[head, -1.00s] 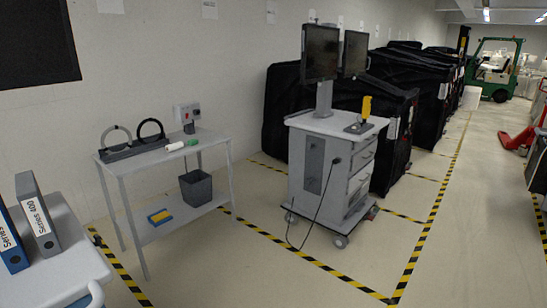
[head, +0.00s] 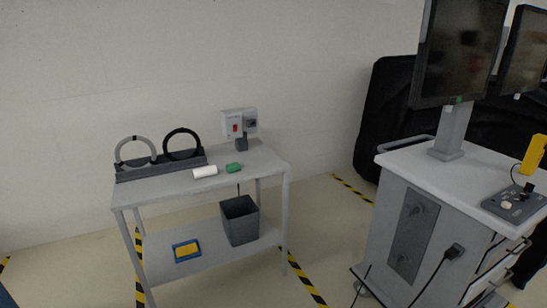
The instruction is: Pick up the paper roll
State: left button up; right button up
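A small white paper roll (head: 205,171) lies on its side on the top of the grey table (head: 265,156), near its front edge. A green object (head: 233,168) lies just right of the roll, apart from it. Neither of my grippers shows in the head view.
On the table, a dark rack (head: 160,166) holds a grey ring and a black ring, and a white box with a red switch (head: 234,124) stands at the back. A grey bin (head: 240,220) and a blue-and-yellow item (head: 187,250) are on the lower shelf. A monitor cart (head: 400,215) stands at right.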

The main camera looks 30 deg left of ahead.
aim_at(210, 170)
jog(key=u, duration=0.45)
jog(key=i, duration=1.9)
jog(key=u, duration=0.55)
